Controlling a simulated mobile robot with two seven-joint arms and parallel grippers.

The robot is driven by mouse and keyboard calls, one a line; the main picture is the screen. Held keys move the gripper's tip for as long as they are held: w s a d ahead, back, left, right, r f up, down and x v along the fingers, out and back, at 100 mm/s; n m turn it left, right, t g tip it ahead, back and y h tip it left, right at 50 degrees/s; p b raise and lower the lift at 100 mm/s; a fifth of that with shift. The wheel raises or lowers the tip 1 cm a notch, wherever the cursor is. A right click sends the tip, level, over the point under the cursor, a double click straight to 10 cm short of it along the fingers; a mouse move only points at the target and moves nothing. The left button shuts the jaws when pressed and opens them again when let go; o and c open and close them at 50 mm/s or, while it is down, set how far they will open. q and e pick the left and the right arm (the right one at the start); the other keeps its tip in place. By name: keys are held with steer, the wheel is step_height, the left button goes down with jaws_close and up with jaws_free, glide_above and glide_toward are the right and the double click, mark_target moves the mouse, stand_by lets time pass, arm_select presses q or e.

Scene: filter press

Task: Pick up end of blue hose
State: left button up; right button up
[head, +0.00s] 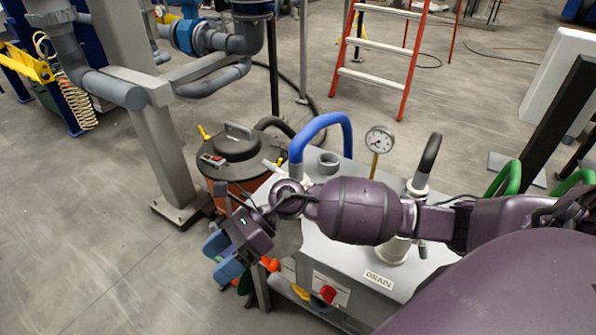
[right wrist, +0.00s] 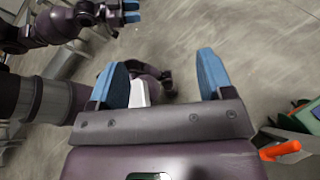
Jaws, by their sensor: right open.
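The blue hose (head: 325,123) arches above the grey machine top in the head view. One end meets a grey fitting on the left; its other end is hidden behind the machine's parts. My right gripper (head: 221,257) is open and empty, to the left of and below the hose, beside the machine's left side. Its two blue fingers are apart in the right wrist view (right wrist: 162,78), with floor and dark parts behind them. The hose is not visible there. My left gripper (right wrist: 131,11) appears small at the top of that view; its opening is unclear.
The grey machine (head: 350,268) carries a gauge (head: 380,140), a black-topped hose (head: 430,155) and a red knob (head: 328,293). A lidded drum (head: 235,150) stands behind it. A red ladder (head: 385,48) stands farther back. Open floor lies left.

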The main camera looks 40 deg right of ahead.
steer(key=w+d+n+h, duration=0.4)
steer(key=d+n+h, duration=0.1)
steer(key=h, duration=0.1)
steer(key=n+t+h, duration=0.3)
steer(key=n+h, duration=0.2)
steer(key=h, duration=0.6)
glide_toward(294, 150)
step_height(294, 150, down, 2)
steer(key=x, duration=0.5)
steer(key=shift+h, duration=0.3)
steer(key=shift+x, duration=2.8)
steer(key=shift+w+d+r, duration=0.1)
steer(key=shift+w+r, duration=0.05)
steer(key=shift+c, duration=0.2)
jaws_close()
